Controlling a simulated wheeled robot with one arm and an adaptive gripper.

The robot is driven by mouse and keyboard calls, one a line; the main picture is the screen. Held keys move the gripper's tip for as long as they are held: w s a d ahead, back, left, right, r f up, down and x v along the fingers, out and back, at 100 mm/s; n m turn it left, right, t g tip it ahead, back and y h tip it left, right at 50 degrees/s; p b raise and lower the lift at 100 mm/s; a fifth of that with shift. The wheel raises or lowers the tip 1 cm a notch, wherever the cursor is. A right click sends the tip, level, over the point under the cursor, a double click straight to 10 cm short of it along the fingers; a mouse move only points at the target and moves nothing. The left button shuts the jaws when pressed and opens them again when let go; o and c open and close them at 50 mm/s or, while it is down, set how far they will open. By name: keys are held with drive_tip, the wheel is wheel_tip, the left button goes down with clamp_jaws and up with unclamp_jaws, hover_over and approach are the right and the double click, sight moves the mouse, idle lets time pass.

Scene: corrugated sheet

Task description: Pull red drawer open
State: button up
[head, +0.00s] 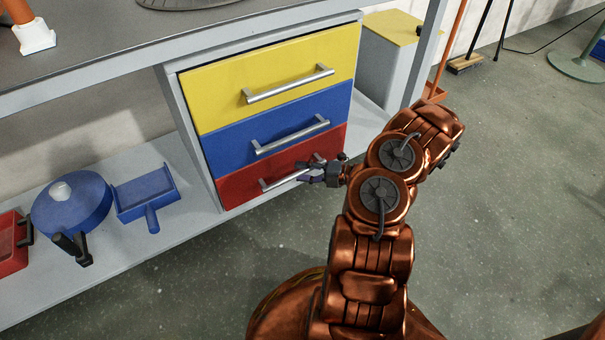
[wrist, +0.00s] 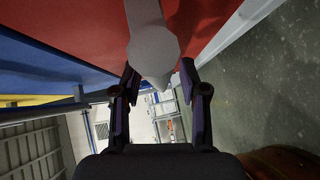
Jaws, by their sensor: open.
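The red drawer (head: 233,187) is the lowest of three drawers in a grey cabinet, and its front looks flush with the others. Its silver bar handle (head: 280,180) runs across the front. My gripper (head: 306,172) is at the right part of this handle. In the wrist view the red front (wrist: 207,20) fills the top. The handle (wrist: 152,45) comes down between the two open fingers of my gripper (wrist: 157,85). I see gaps beside the handle, and the fingers do not look closed on it.
Above are the blue drawer (head: 230,147) and the yellow drawer (head: 220,93), each with a silver handle. A blue dustpan (head: 146,192) and a round blue container (head: 71,207) lie on the lower shelf at left. The floor (head: 500,200) at right is clear.

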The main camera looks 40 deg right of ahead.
drive_tip(key=shift+w+a, duration=0.1)
drive_tip(key=shift+a, duration=0.05)
drive_tip(key=shift+c, duration=0.2)
clamp_jaws()
idle(0.5)
